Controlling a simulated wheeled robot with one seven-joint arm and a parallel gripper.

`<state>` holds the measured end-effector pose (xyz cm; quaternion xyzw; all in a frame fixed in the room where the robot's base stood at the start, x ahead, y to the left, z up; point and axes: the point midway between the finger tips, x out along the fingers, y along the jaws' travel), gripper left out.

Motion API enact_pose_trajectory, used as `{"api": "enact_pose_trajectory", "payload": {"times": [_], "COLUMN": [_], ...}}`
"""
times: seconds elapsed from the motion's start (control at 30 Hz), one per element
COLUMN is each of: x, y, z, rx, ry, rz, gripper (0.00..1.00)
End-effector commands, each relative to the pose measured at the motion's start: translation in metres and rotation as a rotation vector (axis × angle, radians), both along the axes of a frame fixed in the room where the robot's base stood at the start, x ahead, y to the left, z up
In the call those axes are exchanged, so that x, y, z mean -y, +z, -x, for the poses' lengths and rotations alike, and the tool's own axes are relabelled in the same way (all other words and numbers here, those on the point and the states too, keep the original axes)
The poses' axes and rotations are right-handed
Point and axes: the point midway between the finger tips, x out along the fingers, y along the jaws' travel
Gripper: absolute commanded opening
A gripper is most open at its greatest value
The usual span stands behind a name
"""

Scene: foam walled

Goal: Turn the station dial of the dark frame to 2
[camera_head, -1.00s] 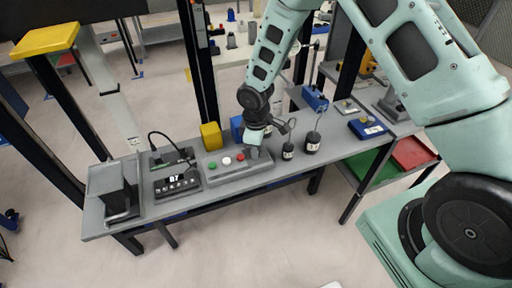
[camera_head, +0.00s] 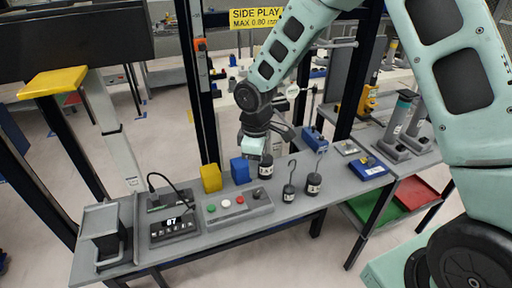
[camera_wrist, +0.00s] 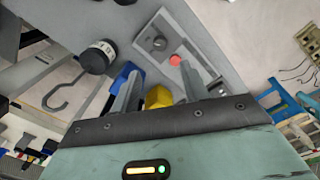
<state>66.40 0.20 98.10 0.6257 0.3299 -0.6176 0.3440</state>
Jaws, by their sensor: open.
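The grey control box (camera_head: 225,212) stands on the bench at the foot of the dark posts, with green, white and red buttons in a row. Its dark dial (camera_head: 257,194) is at the right end; in the wrist view it is the small grey knob (camera_wrist: 158,43) beside the red button (camera_wrist: 175,60). The dial's setting is too small to read. My gripper (camera_wrist: 158,70) is open and empty, its two fingers apart. In the head view, my gripper (camera_head: 252,152) hangs above and behind the dial, clear of it.
Black hooked weights (camera_head: 313,184) stand right of the box. A yellow block (camera_head: 211,178) and a blue block (camera_head: 240,170) stand behind it. A dark upright post (camera_head: 206,130) rises behind the bench.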

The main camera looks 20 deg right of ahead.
Motion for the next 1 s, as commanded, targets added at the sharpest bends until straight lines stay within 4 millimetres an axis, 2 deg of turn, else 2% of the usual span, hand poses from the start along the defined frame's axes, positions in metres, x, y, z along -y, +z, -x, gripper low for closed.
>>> {"api": "enact_pose_trajectory", "payload": {"times": [0.1, 0.33, 0.5, 0.93, 1.0], "x": [0.0, -0.001, -0.001, -0.001, -0.007], "y": [0.026, 0.055, 0.061, 0.06, 0.065], "z": [-0.001, 0.001, 0.001, 0.001, 0.009], "rx": [0.004, 0.002, -0.001, 0.0, 0.0], "ry": [-0.001, 0.0, 0.001, 0.001, -0.003], "rz": [-0.001, 0.0, 0.001, 0.0, -0.002], "gripper": [0.45, 0.45, 0.45, 0.45, 0.45]}}
